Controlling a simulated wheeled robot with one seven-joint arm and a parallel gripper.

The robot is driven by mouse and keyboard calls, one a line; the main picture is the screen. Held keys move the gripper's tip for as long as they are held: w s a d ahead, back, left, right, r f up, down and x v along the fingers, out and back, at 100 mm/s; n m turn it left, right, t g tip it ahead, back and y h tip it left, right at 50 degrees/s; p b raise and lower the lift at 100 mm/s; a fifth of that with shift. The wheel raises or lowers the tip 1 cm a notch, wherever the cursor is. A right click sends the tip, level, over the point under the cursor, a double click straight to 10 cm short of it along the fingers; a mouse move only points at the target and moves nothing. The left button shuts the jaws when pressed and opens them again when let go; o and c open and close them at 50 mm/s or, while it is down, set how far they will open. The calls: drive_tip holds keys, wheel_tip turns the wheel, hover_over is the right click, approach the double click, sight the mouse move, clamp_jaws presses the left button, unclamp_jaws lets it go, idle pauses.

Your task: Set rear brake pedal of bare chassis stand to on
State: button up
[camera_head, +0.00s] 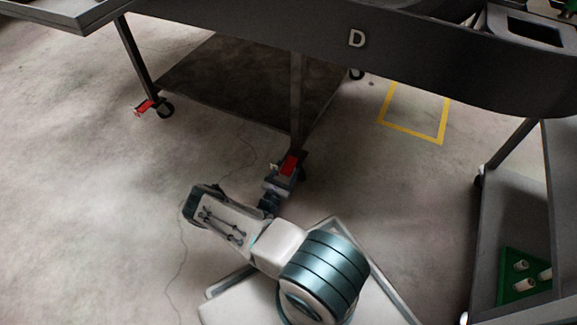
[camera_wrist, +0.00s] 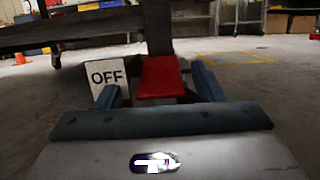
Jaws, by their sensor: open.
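A red brake pedal (camera_wrist: 161,77) is on the near caster of the stand, seen close ahead in the wrist view. A white plate reading OFF (camera_wrist: 106,75) stands just left of it. In the head view the same red pedal (camera_head: 289,165) is at the foot of the stand's near leg. My gripper (camera_wrist: 157,88) is open, with one blue finger on each side of the pedal. The left finger overlaps the lower part of the OFF plate. I cannot tell whether the fingers touch the pedal. In the head view my gripper (camera_head: 274,188) is low beside that caster.
The stand marked D (camera_head: 440,55) rises above, with a dark lower shelf (camera_head: 235,80). Another red pedal (camera_head: 144,107) is on its left caster. A shelf with a green tray (camera_head: 508,292) stands at right. Open floor lies left.

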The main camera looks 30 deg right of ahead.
drive_tip(key=p+v, duration=0.2)
drive_tip(key=v, duration=1)
drive_tip(key=shift+w, duration=0.1)
